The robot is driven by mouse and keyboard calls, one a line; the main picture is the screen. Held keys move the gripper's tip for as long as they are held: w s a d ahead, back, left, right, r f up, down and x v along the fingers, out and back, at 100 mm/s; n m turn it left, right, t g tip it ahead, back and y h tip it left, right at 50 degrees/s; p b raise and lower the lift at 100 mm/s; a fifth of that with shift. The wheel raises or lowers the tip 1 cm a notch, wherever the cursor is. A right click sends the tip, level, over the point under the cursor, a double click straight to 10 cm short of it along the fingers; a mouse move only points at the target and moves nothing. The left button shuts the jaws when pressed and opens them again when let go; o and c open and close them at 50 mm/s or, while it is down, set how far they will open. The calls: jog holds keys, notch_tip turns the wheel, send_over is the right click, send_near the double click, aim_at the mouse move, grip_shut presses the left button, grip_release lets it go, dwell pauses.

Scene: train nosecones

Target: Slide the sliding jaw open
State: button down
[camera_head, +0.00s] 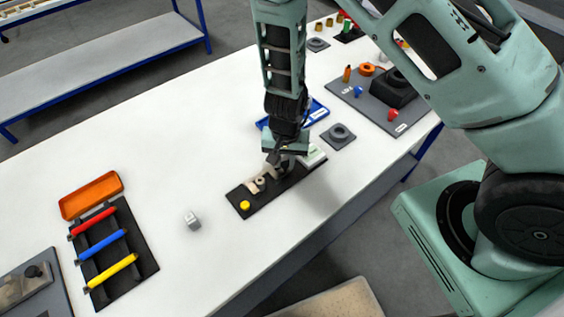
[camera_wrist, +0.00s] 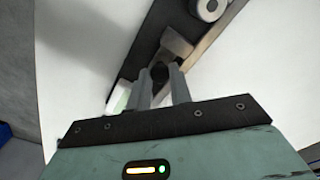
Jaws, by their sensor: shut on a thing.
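My gripper (camera_head: 282,167) points down over the far right part of this plate. In the wrist view, my gripper (camera_wrist: 160,76) is shut on a small dark knob (camera_wrist: 159,71) beside a beige block (camera_wrist: 176,45). The knob looks like the sliding jaw's handle, but the fingers hide much of it. A round light-coloured part (camera_wrist: 208,8) is further along the plate.
A white and green block (camera_head: 312,156) is by the plate's far right end. A blue tray (camera_head: 318,112) and a grey square with a ring (camera_head: 339,134) lie behind.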

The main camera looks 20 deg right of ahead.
aim_at(286, 163)
jog(key=shift+w+d, duration=0.1)
jog(key=shift+d, duration=0.1)
jog(key=c, duration=1.5)
grip_release()
jog(key=shift+c, duration=0.2)
notch_tip(286, 163, up, 18)
jog(key=p, duration=0.1)
jog(key=shift+f+p, duration=0.25)
jog(key=shift+p, duration=0.05)
jog(key=s+a+r+n+b, duration=0.2)
jog(key=s+n+b, duration=0.2)
jog(key=s, duration=0.5)
jog(key=s+a+r+n+b, duration=0.2)
jog(key=s+n+b, duration=0.2)
jog(key=s+n, duration=0.5)
jog(key=shift+s+y, duration=0.3)
jog(key=shift+s, duration=0.35)
